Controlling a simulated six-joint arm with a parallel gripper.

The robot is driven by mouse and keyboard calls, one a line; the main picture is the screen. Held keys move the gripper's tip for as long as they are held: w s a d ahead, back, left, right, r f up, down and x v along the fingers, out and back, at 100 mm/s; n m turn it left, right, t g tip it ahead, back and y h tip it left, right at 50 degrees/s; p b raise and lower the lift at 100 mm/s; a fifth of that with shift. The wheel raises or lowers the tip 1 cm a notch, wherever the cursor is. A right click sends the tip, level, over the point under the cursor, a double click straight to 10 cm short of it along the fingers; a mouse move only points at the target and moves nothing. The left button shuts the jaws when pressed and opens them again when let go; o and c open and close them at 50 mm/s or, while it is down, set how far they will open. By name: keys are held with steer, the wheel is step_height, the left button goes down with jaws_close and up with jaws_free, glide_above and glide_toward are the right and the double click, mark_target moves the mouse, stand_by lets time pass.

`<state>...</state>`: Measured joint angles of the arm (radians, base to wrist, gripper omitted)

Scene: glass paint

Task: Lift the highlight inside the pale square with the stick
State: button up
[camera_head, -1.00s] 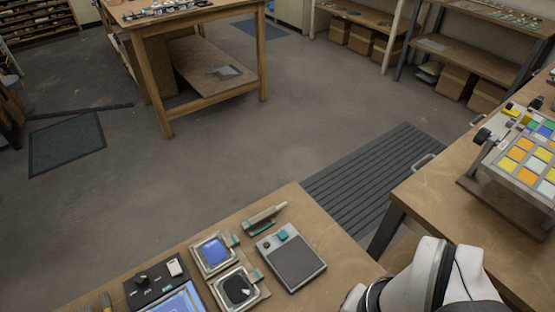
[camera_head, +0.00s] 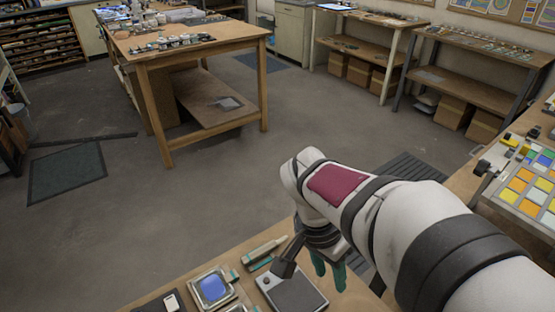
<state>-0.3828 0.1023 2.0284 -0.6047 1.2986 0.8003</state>
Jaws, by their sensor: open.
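The glass panel of coloured squares (camera_head: 520,186) lies at the right edge, on the right-hand bench. It has yellow, orange, blue and pale squares; a pale square (camera_head: 537,195) shows near its middle, too small to make out a highlight. A slim grey tool with a teal part (camera_head: 264,249) lies near the far edge of the front bench; I cannot tell whether it is the stick. My gripper (camera_head: 328,270) points down with teal fingers apart, above or beside the right side of a dark grey pad (camera_head: 295,294). I see nothing between the fingers.
A framed tray with a blue pane (camera_head: 212,287) sits left of the pad. My arm crosses the lower right and hides part of the front bench and the gap between the benches. A wooden worktable (camera_head: 195,47) stands farther back. Open floor (camera_head: 200,210) lies between.

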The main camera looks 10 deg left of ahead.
steer(key=w+a+f+t+h, duration=0.25)
steer(key=w+a+f, duration=0.45)
steer(key=w+a, duration=0.4)
steer(key=m+t, duration=0.1)
steer(key=t, duration=0.1)
glide_toward(258, 252)
steer(key=shift+w+d+f, duration=0.15)
steer(key=shift+w+d, duration=0.15)
steer(key=shift+d, duration=0.3)
steer(key=x, duration=0.8)
steer(key=shift+s+a+f, duration=0.1)
steer(key=shift+a+f, duration=0.2)
steer(key=shift+a, duration=0.05)
jaws_close()
steer(key=shift+r, duration=3.55)
